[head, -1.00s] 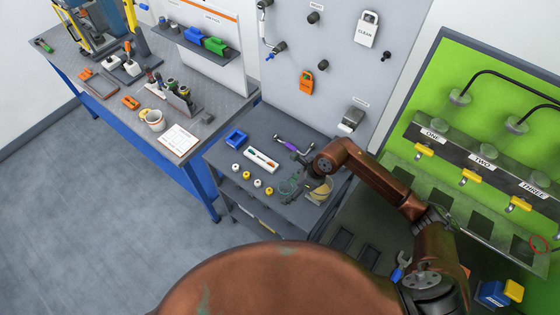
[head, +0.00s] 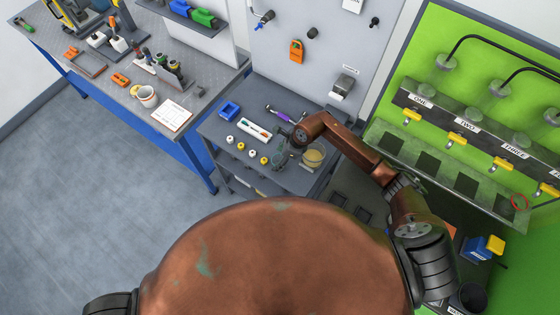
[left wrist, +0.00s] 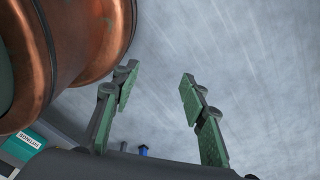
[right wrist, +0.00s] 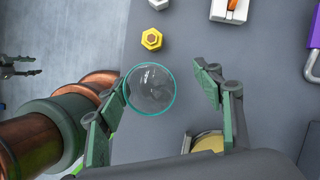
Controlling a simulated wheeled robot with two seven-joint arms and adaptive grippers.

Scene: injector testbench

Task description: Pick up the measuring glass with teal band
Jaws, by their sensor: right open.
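The measuring glass with teal band (right wrist: 150,90) shows in the right wrist view as a clear round glass with a teal rim, seen from above. It stands on the grey cart top. My right gripper (right wrist: 163,82) is open, with one finger on each side of the glass; the left finger looks very close to it, and contact cannot be told. In the head view the glass (head: 281,158) is small and partly behind the right gripper (head: 285,150). My left gripper (left wrist: 158,92) is open and empty over the floor in the left wrist view.
A glass with yellowish content (head: 314,156) stands close to the right gripper. The green test bench (head: 480,100) stands to the right.

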